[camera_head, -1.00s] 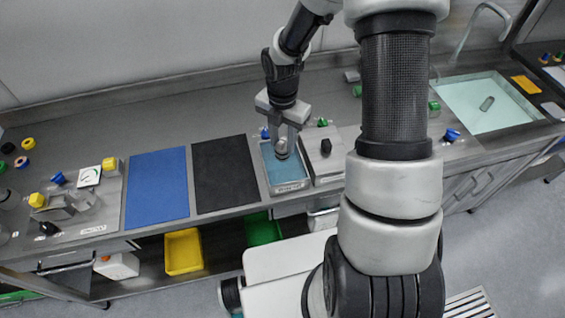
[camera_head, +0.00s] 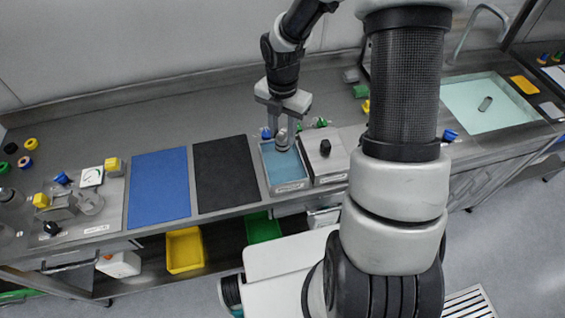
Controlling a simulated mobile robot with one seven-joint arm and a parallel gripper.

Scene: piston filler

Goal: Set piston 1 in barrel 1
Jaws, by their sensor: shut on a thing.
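My gripper (camera_head: 283,128) points down over a shallow tray (camera_head: 291,186) with a blue floor and a pale rim. It is shut on a small grey, rounded piece (camera_head: 282,140), which I take to be piston 1. The piece is low over the back part of the tray; whether it touches the tray floor I cannot tell. At the far left stands a filler-like machine (camera_head: 62,205) with a yellow knob, a black knob and clear round parts. I cannot make out barrel 1 for certain in this view.
A metal box with a black knob (camera_head: 325,147) stands right of the tray. A black mat (camera_head: 225,172) and a blue mat (camera_head: 158,188) lie flat and clear to its left. A sink (camera_head: 490,104) is at the right. My own arm hides part of the counter.

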